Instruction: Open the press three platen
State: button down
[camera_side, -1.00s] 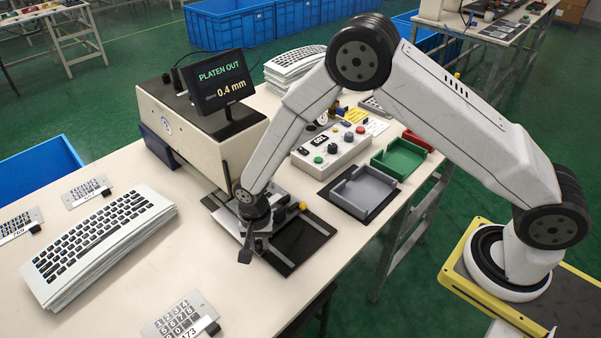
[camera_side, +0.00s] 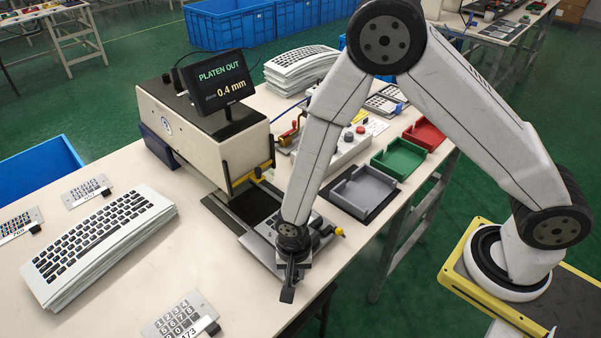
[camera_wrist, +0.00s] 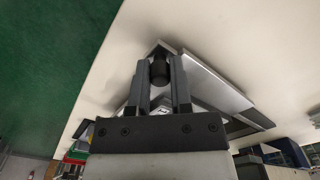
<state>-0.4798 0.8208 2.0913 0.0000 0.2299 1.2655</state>
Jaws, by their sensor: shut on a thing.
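My gripper (camera_side: 290,272) is at the platen's front end, pointing down. In the wrist view, my gripper (camera_wrist: 161,92) has its two fingers closed around a black knob (camera_wrist: 160,72) at the platen's corner. The knob is hidden behind my gripper in the side view. A yellow ball-ended lever (camera_side: 340,232) sits at the platen's right.
A control box (camera_side: 335,150) and grey (camera_side: 363,190), green (camera_side: 398,158) and red (camera_side: 424,133) trays stand to the right. A stack of keypad films (camera_side: 98,240) lies at left, with a numeric keypad plate (camera_side: 181,315) in front. The table between them is bare.

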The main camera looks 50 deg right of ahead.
jog(key=c, duration=0.5)
grip_release()
jog(key=shift+c, duration=0.2)
jog(key=shift+r, duration=0.15)
jog(key=shift+r, duration=3.8)
jog(key=s+d+r+n+t, duration=0.1)
jog(key=d+r+n, duration=0.3)
jog(key=d, duration=0.4)
jog(key=s+d+r+n+t, duration=0.1)
jog(key=s+d+r+n, duration=0.1)
jog(key=d+r+n, duration=0.3)
jog(key=d+r, duration=0.1)
jog(key=d, duration=0.2)
jog(key=shift+s+d+r+t, duration=0.25)
jog(key=shift+s+d+t, duration=0.05)
